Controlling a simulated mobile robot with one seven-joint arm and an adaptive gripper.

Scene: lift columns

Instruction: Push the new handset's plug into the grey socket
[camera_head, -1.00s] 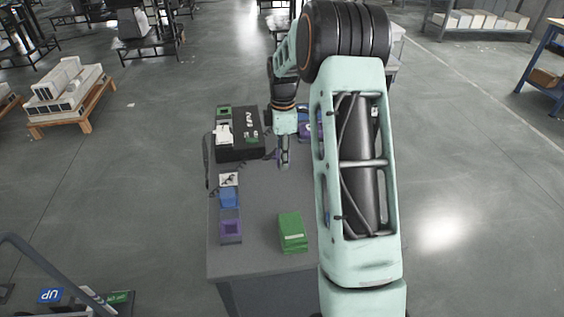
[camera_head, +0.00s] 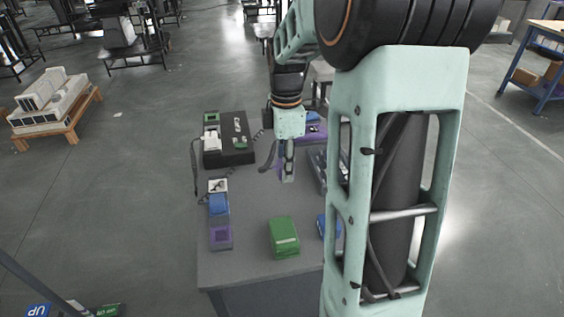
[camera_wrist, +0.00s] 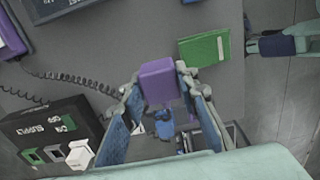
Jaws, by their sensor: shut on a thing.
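My gripper (camera_head: 288,175) is over the middle of the grey table, pointing down. In the wrist view its two fingers (camera_wrist: 160,100) are closed on the sides of a purple block (camera_wrist: 158,82), which looks like the plug. A dark coiled cord (camera_wrist: 75,78) runs from the left towards the fingers; its joint with the block is hidden. A black supply box (camera_wrist: 45,128) stands left of the gripper, also seen in the head view (camera_head: 240,158). On it are a green socket (camera_wrist: 32,156), a grey socket (camera_wrist: 55,153) and a white piece (camera_wrist: 80,155). The block is apart from the box.
A green block (camera_head: 284,238) lies near the front of the table (camera_head: 250,270). A strip with blue (camera_head: 218,204) and purple (camera_head: 221,236) parts lies at the left. The table's middle is mostly clear.

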